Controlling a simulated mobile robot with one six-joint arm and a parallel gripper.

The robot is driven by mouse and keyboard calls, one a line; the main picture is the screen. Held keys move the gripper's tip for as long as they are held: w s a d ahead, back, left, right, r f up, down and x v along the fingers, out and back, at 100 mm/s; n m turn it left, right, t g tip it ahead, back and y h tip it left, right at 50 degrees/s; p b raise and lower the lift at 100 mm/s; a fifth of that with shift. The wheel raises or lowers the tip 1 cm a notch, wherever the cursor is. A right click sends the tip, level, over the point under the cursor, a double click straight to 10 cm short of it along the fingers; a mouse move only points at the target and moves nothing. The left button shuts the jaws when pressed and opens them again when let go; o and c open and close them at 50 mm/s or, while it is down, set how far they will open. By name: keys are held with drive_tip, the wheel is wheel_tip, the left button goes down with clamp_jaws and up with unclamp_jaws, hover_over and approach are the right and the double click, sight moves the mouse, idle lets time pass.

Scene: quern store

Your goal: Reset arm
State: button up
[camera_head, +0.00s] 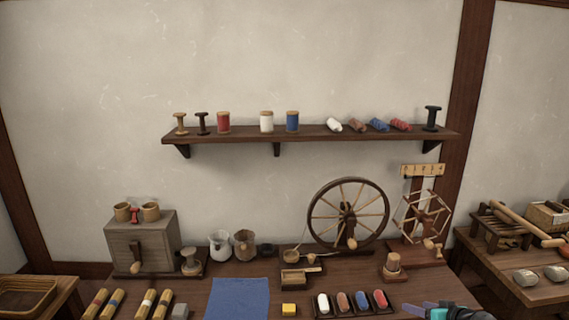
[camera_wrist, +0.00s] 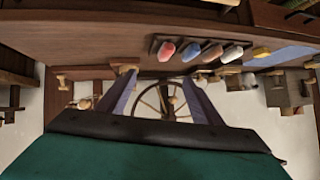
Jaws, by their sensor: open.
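My gripper (camera_head: 418,307) shows at the lower right edge of the head view, over the front of the workbench, partly cut off by the frame. In the wrist view its two fingers (camera_wrist: 158,88) stand apart with nothing between them. The wrist picture is upside down; the spinning wheel (camera_wrist: 163,101) shows beyond the gap between the fingers. In the head view the wheel (camera_head: 348,215) stands at the back of the bench. A dark tray (camera_head: 349,312) with several coloured rolls lies to the left of my gripper.
A blue cloth (camera_head: 237,298) lies on the bench, with a yellow block (camera_head: 289,310) beside it. A grey wooden box (camera_head: 142,244) stands at left. A skein winder (camera_head: 424,217) stands behind my gripper. A wall shelf (camera_head: 310,135) holds spools and rolls. A side table (camera_head: 500,268) is at right.

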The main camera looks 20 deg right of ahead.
drive_tip(key=w+a+f+g+y, duration=0.1)
drive_tip(key=a+f+g+y, duration=0.15)
drive_tip(key=a+f, duration=0.7)
drive_tip(key=w+a+f+n+g+y, duration=0.1)
drive_tip(key=a+f+g, duration=0.25)
drive_tip(key=a, duration=1.05)
drive_tip(key=w+a+f+g+y, duration=0.1)
drive_tip(key=a+f+g+y, duration=0.1)
drive_tip(key=a+f, duration=0.75)
drive_tip(key=s+a+f+n+g, duration=0.1)
drive_tip(key=s+a+f+g, duration=0.15)
drive_tip(key=s+a, duration=0.4)
drive_tip(key=s+a+f+g, duration=0.2)
drive_tip(key=s+a+g, duration=0.1)
drive_tip(key=a, duration=0.6)
drive_tip(key=s+a+f+n+g+h, duration=0.1)
drive_tip(key=s+a+f+g+h, duration=0.15)
drive_tip(key=s, duration=0.35)
drive_tip(key=s+a+f+g+h, duration=0.1)
drive_tip(key=s+a+h, duration=0.2)
drive_tip(key=s, duration=0.4)
wheel_tip(320, 180, down, 11)
drive_tip(key=b, duration=1)
drive_tip(key=shift+w+y, duration=0.3)
drive_tip(key=shift+w, duration=0.15)
drive_tip(key=shift+r, duration=0.15)
drive_tip(key=shift+c, duration=0.3)
drive_tip(key=c, duration=0.7)
